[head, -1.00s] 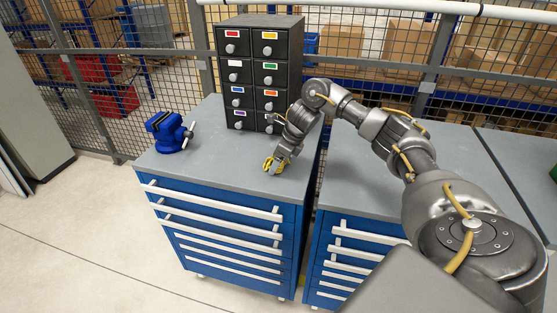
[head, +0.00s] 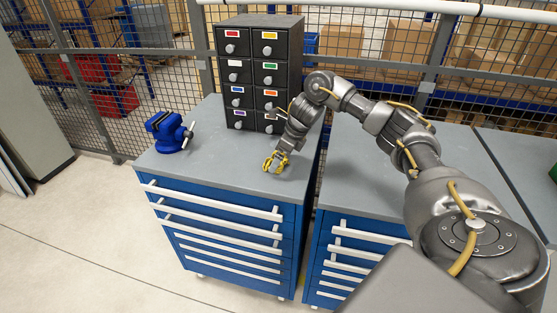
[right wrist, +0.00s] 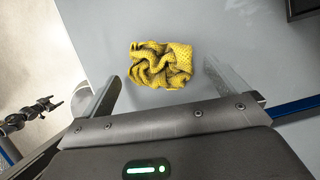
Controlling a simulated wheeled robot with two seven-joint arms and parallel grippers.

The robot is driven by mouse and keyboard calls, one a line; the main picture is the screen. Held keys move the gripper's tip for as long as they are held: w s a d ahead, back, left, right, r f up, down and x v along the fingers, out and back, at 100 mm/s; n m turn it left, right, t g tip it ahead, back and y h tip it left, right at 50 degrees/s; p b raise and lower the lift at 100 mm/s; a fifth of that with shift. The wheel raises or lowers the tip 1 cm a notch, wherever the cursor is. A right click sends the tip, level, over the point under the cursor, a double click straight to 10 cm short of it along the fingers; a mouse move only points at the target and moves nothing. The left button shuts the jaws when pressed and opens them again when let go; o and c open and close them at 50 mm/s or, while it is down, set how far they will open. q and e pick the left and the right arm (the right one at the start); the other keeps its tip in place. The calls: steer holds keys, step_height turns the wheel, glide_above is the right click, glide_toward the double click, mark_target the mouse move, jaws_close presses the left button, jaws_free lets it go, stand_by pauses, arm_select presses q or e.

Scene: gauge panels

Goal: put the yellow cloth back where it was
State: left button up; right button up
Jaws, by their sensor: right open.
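The yellow cloth (right wrist: 160,64) lies crumpled on the grey top of the blue drawer cabinet. In the head view it shows as a small yellow patch (head: 270,165) near the cabinet's front right corner, partly covered by my right gripper (head: 277,158). In the right wrist view my right gripper (right wrist: 164,74) is open, with its fingers apart on either side of the cloth. The cloth is not gripped, and I cannot tell whether a finger touches it. My left gripper is not seen in the head view.
A black drawer unit (head: 262,75) with coloured labels stands at the back of the cabinet top (head: 215,165). A blue vise (head: 166,131) stands at the left edge. The top between vise and cloth is clear. A second blue cabinet (head: 350,250) stands to the right.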

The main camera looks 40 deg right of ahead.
steer(key=p+v, duration=0.2)
steer(key=v, duration=0.8)
